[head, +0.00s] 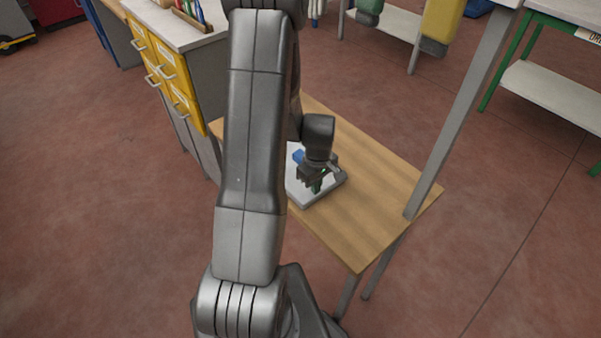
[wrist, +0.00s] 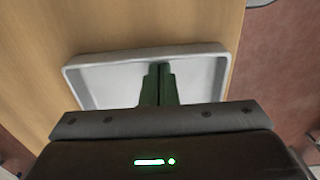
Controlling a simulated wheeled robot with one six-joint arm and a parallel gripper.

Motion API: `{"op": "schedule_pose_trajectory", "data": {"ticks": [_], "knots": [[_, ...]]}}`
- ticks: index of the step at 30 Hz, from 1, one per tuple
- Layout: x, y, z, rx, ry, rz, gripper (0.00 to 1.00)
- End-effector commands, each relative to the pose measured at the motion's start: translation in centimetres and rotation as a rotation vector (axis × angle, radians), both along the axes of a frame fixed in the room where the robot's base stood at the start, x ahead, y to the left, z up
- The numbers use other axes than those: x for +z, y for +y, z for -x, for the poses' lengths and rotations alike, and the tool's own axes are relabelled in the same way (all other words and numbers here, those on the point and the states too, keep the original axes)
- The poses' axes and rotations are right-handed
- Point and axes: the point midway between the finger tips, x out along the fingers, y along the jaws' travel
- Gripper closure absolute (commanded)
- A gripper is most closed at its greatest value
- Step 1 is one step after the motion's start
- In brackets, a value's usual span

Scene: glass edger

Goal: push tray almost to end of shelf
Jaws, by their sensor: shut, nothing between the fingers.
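A light grey tray (wrist: 110,78) with a raised rim lies on the wooden shelf (wrist: 40,70) in the wrist view. In the head view the tray (head: 300,197) is partly hidden by my arm, and the shelf (head: 375,205) extends to its right and front. My gripper (wrist: 160,72) is shut and empty. Its green fingertips are over the inside of the tray, near the far wall. It also shows over the tray in the head view (head: 316,187). I cannot tell whether the fingertips touch the tray. The near part of the tray is hidden by my gripper.
A grey post (head: 455,120) stands at the shelf's right corner. A cabinet with yellow drawers (head: 165,65) stands behind the shelf at left. The bare wood between tray and front right edge is clear. The reddish floor (head: 90,200) lies beyond the edges.

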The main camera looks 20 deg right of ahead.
Motion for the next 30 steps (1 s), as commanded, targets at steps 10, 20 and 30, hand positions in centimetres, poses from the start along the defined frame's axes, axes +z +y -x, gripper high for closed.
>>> {"op": "schedule_pose_trajectory", "data": {"ticks": [10, 20, 30], "knots": [[0.0, -0.2, 0.6, 0.001, 0.0, 0.0, 1.0], [-0.3, -1.3, 3.5, -0.007, 0.0, 0.0, 1.0], [-0.2, -3.7, 10.4, -0.006, 0.0, 0.0, 1.0]]}}
